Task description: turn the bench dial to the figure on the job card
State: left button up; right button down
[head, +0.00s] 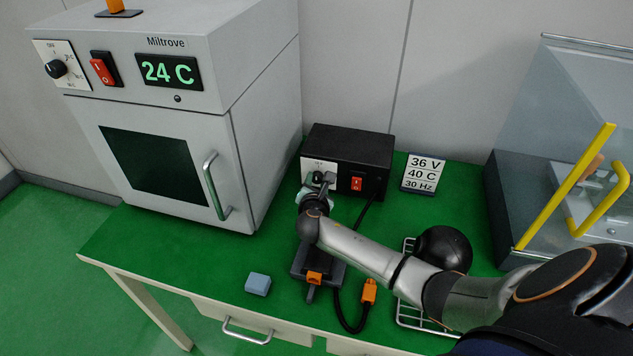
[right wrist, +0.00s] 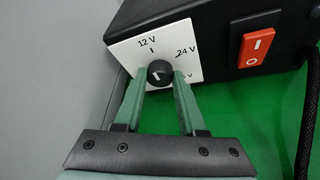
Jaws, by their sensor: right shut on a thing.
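The bench dial is a black knob (right wrist: 159,73) on a white plate (right wrist: 185,45) on the front of a black box (head: 349,155). In the right wrist view the plate reads 12 V and 24 V; a third mark at the right is partly hidden by a finger. The knob has a short white line, but I cannot tell which mark it points to. My right gripper (head: 321,183) is shut on the knob, one finger on each side. The job card (head: 424,173) stands right of the box and reads 36 V, 40 C, 30 Hz. My left gripper is not in view.
A red rocker switch (head: 357,184) is right of the dial. A grey Miltrove oven (head: 264,130) showing 24 C stands left. A black-and-orange device (head: 318,270) and a blue block (head: 258,284) lie in front. A clear-sided cabinet with yellow handle (head: 566,187) is at right.

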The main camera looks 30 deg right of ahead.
jog(key=shift+f, duration=0.1)
jog(key=m+t+b, duration=0.1)
jog(key=m+b, duration=0.1)
jog(key=b, duration=0.1)
jog(key=shift+s+f+m+t+y+b, duration=0.1)
jog(key=shift+f+m+t+y+b, duration=0.2)
jog(key=shift+m+t, duration=0.1)
jog(key=shift+m+t+b, duration=0.4)
jog(key=shift+m+b, duration=0.3)
jog(key=shift+b, duration=0.4)
jog(key=shift+r+m+t+b, duration=0.15)
jog(key=shift+m+t+b, duration=0.2)
jog(key=shift+b, duration=0.25)
jog(key=shift+r, duration=0.1)
jog(key=c, duration=0.5)
grip_release()
jog(key=shift+d, duration=0.1)
jog(key=shift+s, duration=0.1)
jog(key=v, duration=1.2)
jog(key=shift+s+r, duration=0.15)
